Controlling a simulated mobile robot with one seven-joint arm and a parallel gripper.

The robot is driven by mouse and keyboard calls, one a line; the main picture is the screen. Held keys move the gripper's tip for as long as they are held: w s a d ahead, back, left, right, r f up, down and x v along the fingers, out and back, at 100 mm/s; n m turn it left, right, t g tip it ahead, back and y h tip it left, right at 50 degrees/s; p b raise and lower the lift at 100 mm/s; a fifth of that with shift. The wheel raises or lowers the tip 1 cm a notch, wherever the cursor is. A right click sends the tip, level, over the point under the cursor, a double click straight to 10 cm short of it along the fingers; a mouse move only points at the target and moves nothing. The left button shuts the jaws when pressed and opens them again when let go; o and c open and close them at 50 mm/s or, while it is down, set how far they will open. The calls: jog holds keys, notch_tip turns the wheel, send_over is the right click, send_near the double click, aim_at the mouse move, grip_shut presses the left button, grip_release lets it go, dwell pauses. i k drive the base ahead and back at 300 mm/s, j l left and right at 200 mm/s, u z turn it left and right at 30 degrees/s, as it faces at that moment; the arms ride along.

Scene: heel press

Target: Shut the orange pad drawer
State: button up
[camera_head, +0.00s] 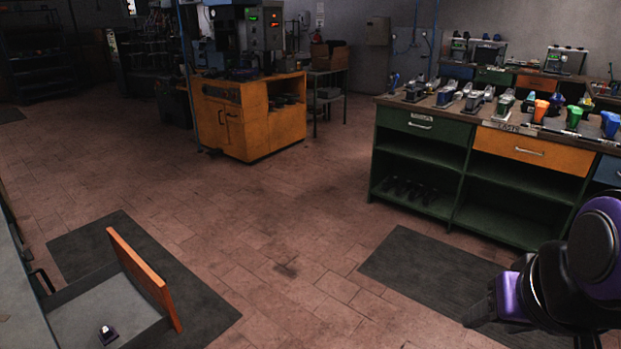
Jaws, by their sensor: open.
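A drawer with an orange front (143,277) stands pulled open at the lower left, jutting out from a grey cabinet (18,295) that the picture edge cuts off. Its grey inside is mostly bare and holds one small dark and white object (107,334). I see no label on its front from here. My gripper (482,312) is at the lower right, in dark and purple parts, far to the right of the drawer and touching nothing that I can see. It is open and appears empty.
A green bench (415,155) with shoes on top and a closed orange drawer (530,149) stands at the right. An orange cabinet (275,122) with a machine on it stands at the back. Dark mats (415,270) lie flat; the tiled floor between is clear.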

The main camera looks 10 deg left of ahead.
aim_at(129, 294)
jog(key=i+u, duration=0.3)
jog(key=i, duration=0.2)
jog(key=i+l+u, duration=0.15)
jog(key=i+u, duration=0.15)
jog(key=i, duration=0.2)
jog(key=i+u, duration=0.2)
jog(key=u, duration=0.2)
jog(key=i+u, duration=0.2)
jog(key=u, duration=0.2)
jog(key=i+l+u, duration=0.15)
jog(key=u, duration=0.25)
jog(key=i+u, duration=0.15)
jog(key=u, duration=0.2)
jog(key=i+l+u, duration=0.15)
jog(key=u, duration=0.2)
jog(key=i+l+u, duration=0.15)
jog(key=u, duration=0.2)
jog(key=i+u, duration=0.2)
jog(key=u, duration=0.2)
jog(key=i+j, duration=0.1)
jog(key=j, duration=0.2)
jog(key=l+z, duration=0.2)
jog(key=i+l+z, duration=0.2)
jog(key=l, duration=0.2)
jog(key=k+j+u, duration=0.2)
jog(key=j+u, duration=0.2)
jog(key=j, duration=0.1)
